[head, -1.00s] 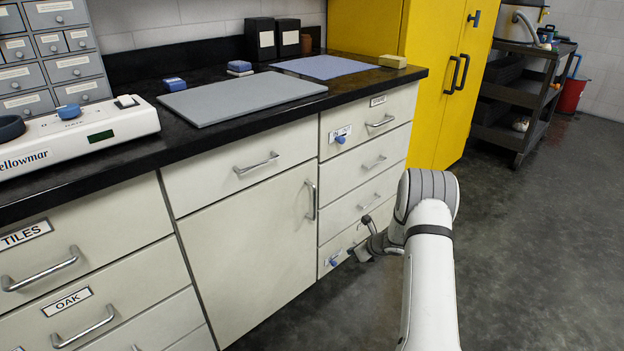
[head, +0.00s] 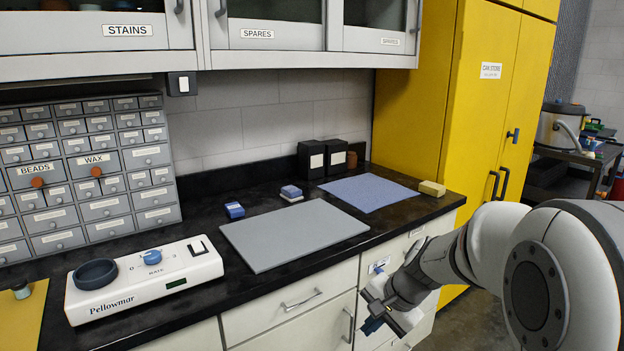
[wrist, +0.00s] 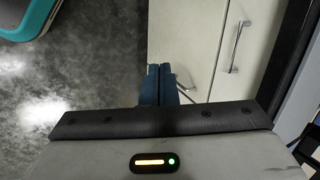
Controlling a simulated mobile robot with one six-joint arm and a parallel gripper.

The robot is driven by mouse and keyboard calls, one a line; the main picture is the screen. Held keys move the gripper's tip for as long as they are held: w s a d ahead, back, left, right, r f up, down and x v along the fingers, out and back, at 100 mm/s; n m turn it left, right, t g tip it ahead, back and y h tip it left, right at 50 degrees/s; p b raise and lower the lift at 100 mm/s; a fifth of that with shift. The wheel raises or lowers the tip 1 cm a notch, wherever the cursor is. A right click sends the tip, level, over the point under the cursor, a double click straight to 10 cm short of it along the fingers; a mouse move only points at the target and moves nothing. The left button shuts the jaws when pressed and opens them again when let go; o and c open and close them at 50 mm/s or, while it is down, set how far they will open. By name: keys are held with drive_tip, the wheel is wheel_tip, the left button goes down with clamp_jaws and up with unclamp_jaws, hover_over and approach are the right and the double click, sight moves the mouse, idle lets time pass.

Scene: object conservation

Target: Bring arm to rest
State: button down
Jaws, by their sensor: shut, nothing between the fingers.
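My gripper (head: 374,325) hangs in front of the cream drawer fronts at the right end of the bench in the head view, with the arm folded in from the right. In the wrist view its two blue fingers (wrist: 159,85) lie side by side, closed together with nothing between them. The fingers point down past the cabinet front toward the grey floor. They appear apart from the cabinet and its handles.
The black bench top (head: 215,290) carries a grey mat (head: 295,235), a blue mat (head: 368,192), a white Pellowmar device (head: 144,280) and small blue blocks. A yellow cabinet (head: 480,90) stands at the right. Metal handles (wrist: 236,47) stick out from the cream fronts.

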drive_tip(key=s+d+r+n+h+p, duration=0.3)
drive_tip(key=s+r+n+p, duration=0.6)
drive_tip(key=s+r, duration=0.6)
drive_tip(key=s+h+p, duration=0.1)
drive_tip(key=s, duration=0.1)
drive_tip(key=shift+s+r, duration=0.15)
drive_tip(key=shift+s, duration=0.25)
